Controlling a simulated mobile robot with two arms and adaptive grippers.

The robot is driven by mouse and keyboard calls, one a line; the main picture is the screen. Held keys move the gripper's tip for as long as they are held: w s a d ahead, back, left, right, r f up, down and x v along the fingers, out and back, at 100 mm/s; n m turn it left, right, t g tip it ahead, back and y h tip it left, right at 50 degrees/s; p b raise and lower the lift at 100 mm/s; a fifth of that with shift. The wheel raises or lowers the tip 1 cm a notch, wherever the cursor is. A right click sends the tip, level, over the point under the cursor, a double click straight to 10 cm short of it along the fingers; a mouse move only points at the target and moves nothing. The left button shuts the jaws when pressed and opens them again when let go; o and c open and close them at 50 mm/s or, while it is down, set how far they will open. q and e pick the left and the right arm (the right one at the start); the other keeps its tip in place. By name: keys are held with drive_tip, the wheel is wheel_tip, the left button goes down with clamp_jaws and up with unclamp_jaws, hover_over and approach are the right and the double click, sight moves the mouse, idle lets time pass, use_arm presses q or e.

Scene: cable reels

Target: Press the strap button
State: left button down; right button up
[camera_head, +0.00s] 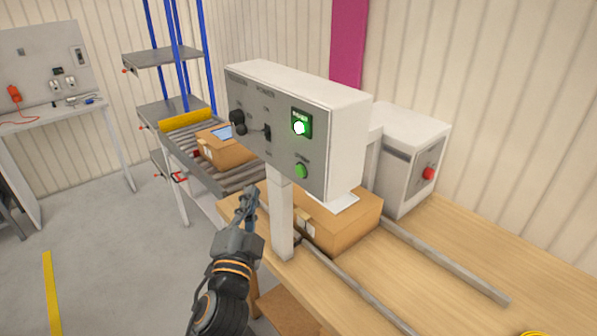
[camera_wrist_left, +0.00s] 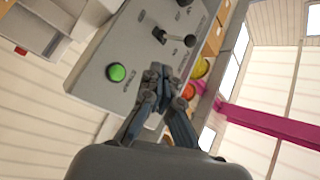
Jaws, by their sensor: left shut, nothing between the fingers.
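A grey control box (camera_head: 345,130) stands on a post above the wooden table in the head view. The labels are too small to read surely. My left gripper (camera_head: 248,192) is shut and empty, below and left of the panel face. In the left wrist view the shut fingertips (camera_wrist_left: 157,72) appear in front of the panel, right of a green button (camera_wrist_left: 116,72), apparently not touching it. My right gripper is not in view.
A cardboard box (camera_head: 350,222) lies on the table (camera_head: 440,290) under the control box, beside metal rails (camera_head: 445,262). A grey unit with a red button (camera_head: 428,173) stands behind. A roller conveyor with another carton (camera_head: 225,152) lies left. Open floor is at lower left.

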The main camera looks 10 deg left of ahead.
sight(300, 171)
use_arm(q)
drive_tip(key=w+d+b, duration=0.1)
drive_tip(key=w+d, duration=0.4)
drive_tip(key=w, duration=0.2)
drive_tip(key=shift+d+b, duration=0.2)
drive_tip(key=shift+b, duration=0.15)
idle(1.3)
drive_tip(key=shift+w+d, duration=0.25)
drive_tip(key=shift+w, duration=0.05)
drive_tip(key=shift+w+d+b, duration=0.25)
drive_tip(key=shift+w+b, duration=0.05)
idle(0.7)
drive_tip(key=shift+s+a, duration=0.1)
drive_tip(key=shift+s, duration=0.05)
drive_tip(key=shift+s+a, duration=0.4)
drive_tip(key=shift+s, duration=0.15)
idle(0.3)
